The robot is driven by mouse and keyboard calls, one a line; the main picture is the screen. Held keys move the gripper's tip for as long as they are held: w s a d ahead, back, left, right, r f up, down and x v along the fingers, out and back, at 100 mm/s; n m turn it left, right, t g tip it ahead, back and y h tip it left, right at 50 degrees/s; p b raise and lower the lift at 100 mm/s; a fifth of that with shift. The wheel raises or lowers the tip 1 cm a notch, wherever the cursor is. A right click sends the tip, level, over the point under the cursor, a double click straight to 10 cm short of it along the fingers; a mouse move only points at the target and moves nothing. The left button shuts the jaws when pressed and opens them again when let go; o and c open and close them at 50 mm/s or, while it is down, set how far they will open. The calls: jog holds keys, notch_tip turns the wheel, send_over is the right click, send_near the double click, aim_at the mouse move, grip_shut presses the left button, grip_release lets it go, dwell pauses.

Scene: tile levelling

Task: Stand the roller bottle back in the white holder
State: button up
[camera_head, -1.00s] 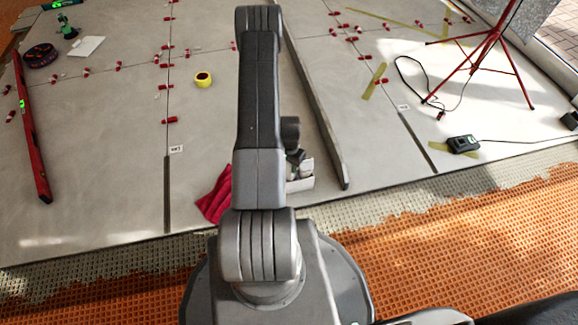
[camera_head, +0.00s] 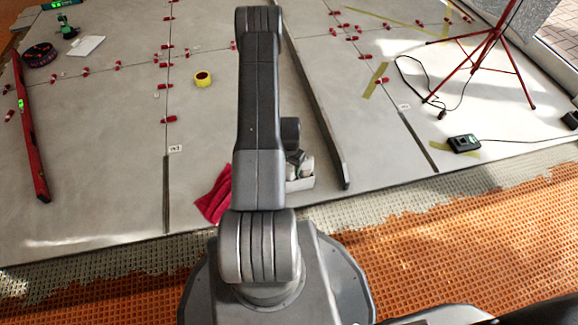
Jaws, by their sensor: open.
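The white holder (camera_head: 302,184) is a small open box on the grey tiles, just right of my arm's lower part. Its left side is hidden behind my arm. Small whitish shapes show in it, too small to tell apart. I cannot make out the roller bottle for certain. My gripper (camera_head: 296,157) shows only as a small dark part at the holder's upper edge, below my wrist. It is open, its fingers mostly hidden. I cannot tell whether it touches anything.
A red cloth (camera_head: 215,197) lies left of the holder.

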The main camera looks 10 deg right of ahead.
jog(key=shift+r+p, duration=0.55)
notch_tip(320, 180, up, 12)
jog(key=p, duration=0.4)
jog(key=shift+w, duration=0.1)
notch_tip(320, 180, down, 14)
jog(key=b, duration=0.5)
jog(key=shift+r+b, duration=0.25)
jog(key=shift+b, duration=0.05)
jog(key=shift+r+p, duration=0.55)
jog(key=shift+f, duration=0.1)
